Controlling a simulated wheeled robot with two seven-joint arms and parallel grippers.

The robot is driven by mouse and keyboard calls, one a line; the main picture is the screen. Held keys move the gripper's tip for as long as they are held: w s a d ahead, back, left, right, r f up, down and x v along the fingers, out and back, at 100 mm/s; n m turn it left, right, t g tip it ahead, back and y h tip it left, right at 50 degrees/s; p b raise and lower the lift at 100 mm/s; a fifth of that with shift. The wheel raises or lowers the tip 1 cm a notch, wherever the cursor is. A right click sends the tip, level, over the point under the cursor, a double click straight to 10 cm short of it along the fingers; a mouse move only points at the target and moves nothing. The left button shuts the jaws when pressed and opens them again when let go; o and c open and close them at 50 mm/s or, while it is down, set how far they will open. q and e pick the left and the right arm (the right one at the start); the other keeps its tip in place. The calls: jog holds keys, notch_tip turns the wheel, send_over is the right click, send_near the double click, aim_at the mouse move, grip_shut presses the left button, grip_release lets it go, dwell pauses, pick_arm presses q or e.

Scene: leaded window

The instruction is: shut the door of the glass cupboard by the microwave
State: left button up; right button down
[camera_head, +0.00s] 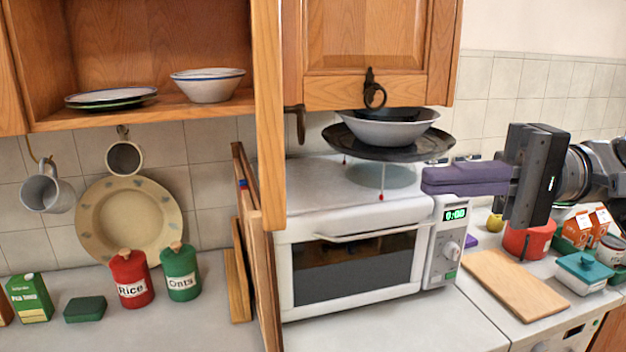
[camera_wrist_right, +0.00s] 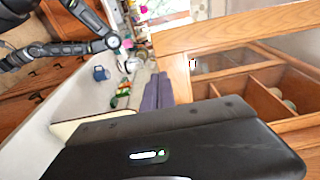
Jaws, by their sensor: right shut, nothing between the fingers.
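The open cupboard (camera_head: 160,45) is at the upper left of the head view. Its wooden door (camera_head: 269,110) stands wide open towards me, nearly edge-on, with a dark handle (camera_head: 296,112) on its right face. In the wrist view, a wood-framed glass pane (camera_wrist_right: 225,58) shows beside shelves. The microwave (camera_head: 355,255) stands right of and below the door. My right gripper (camera_head: 425,181), with purple fingers, is shut and empty in front of the microwave's upper right, well right of the door. Its fingers also show in the wrist view (camera_wrist_right: 158,90). My left gripper is not seen.
A pan and bowl (camera_head: 388,130) appear above the microwave. A closed cupboard (camera_head: 365,45) with a ring handle hangs above them. Wooden boards (camera_head: 258,255) stand left of the microwave. A cutting board (camera_head: 512,285) lies at the right. Plates (camera_head: 110,97) and a bowl (camera_head: 208,86) sit inside the open cupboard.

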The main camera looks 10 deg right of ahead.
jog(key=w+a, duration=0.1)
jog(key=a, duration=1.3)
jog(key=shift+w, duration=0.25)
jog(key=shift+a, duration=0.1)
